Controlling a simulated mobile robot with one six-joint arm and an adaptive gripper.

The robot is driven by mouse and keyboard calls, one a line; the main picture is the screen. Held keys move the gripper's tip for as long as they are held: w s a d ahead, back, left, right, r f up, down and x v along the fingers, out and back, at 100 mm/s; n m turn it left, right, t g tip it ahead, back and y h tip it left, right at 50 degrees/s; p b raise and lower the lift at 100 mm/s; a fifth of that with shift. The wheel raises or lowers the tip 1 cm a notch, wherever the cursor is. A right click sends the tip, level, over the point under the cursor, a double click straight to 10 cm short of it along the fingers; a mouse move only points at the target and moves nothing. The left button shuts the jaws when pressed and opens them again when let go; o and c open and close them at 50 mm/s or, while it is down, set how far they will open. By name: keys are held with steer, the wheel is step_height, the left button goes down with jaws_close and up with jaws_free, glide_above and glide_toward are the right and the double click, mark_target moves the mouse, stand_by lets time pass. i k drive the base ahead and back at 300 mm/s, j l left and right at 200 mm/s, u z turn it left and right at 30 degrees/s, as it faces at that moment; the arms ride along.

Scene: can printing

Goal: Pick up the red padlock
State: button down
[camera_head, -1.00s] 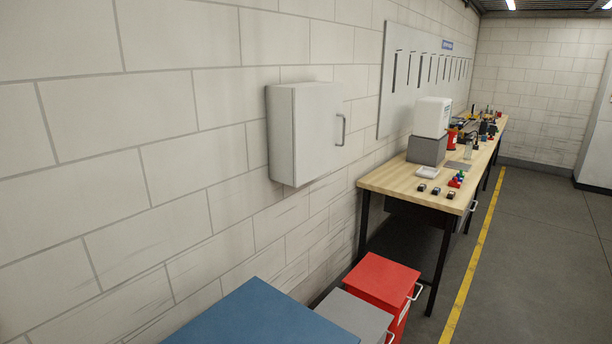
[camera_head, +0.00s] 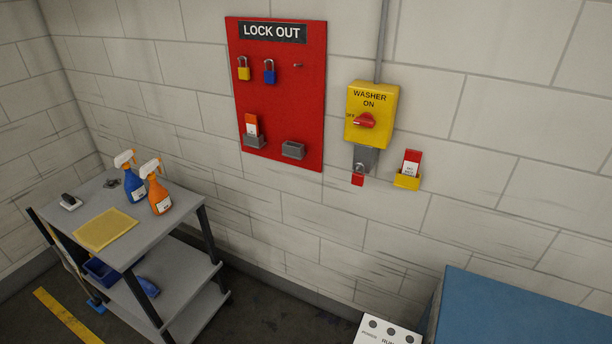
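A small red padlock (camera_head: 358,180) appears to hang at the grey plate (camera_head: 363,160) just below the yellow washer switch box (camera_head: 372,98). Its shackle is too small to make out clearly. The red switch knob (camera_head: 366,121) sits on the box under the words WASHER ON. On the red LOCK OUT board (camera_head: 283,120) to the left, a yellow padlock (camera_head: 244,72) and a blue padlock (camera_head: 269,75) hang on pegs. A third peg (camera_head: 298,66) there is bare. My gripper is not in view.
A yellow holder (camera_head: 407,181) with a red and white tag is right of the padlock. A grey cart (camera_head: 150,234) with two spray bottles stands lower left. A blue-topped unit (camera_head: 520,315) and a white labelled box (camera_head: 385,331) are lower right.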

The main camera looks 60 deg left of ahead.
mark_target(358, 178)
steer(key=u, duration=1.9)
steer(key=i+j, duration=0.3)
steer(key=i+j+z, duration=0.1)
steer(key=i+j, duration=0.25)
steer(key=j, duration=0.15)
steer(key=i+j, duration=0.3)
steer(key=i+j+z, duration=0.15)
steer(key=i+j, duration=0.15)
steer(key=j, duration=0.25)
steer(key=i+j, duration=0.3)
steer(key=j, duration=0.15)
